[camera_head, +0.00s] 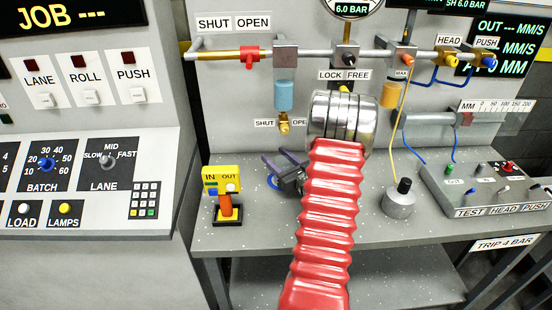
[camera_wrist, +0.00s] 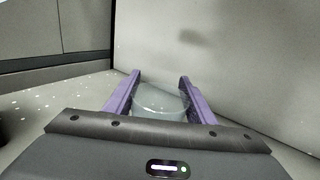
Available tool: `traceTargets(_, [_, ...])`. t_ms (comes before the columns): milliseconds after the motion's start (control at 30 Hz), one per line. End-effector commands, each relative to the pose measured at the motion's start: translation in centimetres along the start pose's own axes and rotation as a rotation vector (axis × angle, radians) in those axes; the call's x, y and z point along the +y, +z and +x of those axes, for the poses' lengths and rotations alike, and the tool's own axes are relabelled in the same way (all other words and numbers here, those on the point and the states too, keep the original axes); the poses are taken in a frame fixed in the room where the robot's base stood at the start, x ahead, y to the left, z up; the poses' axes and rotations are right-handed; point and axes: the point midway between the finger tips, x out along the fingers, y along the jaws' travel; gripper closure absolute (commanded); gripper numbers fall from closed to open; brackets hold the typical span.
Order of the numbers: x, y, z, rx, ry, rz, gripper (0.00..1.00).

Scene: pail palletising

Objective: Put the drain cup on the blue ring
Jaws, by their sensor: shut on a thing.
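The drain cup (camera_wrist: 160,104) is a clear, see-through cup between the two purple fingers of my gripper (camera_wrist: 160,80) in the wrist view. My gripper is shut on it. In the head view my gripper (camera_head: 277,157) is low over the bench, partly behind my red arm sleeve, and I cannot make out the cup there. The blue ring (camera_head: 272,182) shows as a small blue patch on the bench beside my gripper, largely covered by it. I cannot tell whether the cup touches the bench.
A yellow IN/OUT box (camera_head: 222,180) on an orange post stands left of my gripper. A small metal pot (camera_head: 398,204) with a black knob stands to the right, beside a switch box (camera_head: 490,190). A valve (camera_head: 284,124) hangs from the pipework above. The bench front (camera_head: 265,238) is clear.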

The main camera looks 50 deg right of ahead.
Motion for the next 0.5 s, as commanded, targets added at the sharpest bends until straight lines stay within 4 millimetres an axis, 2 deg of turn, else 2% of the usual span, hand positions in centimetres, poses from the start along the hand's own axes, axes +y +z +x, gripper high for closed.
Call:
traceTargets(67, [-0.01, -0.15, -0.01, 0.000, 0.000, 0.000, 0.73])
traceTargets(100, [-0.01, -0.19, -0.01, 0.000, 0.000, 0.000, 0.49])
traceTargets(333, [-0.03, -0.15, -0.02, 0.000, 0.000, 0.000, 0.32])
traceTargets(500, [-0.04, -0.15, -0.03, 0.000, -0.001, 0.000, 0.31])
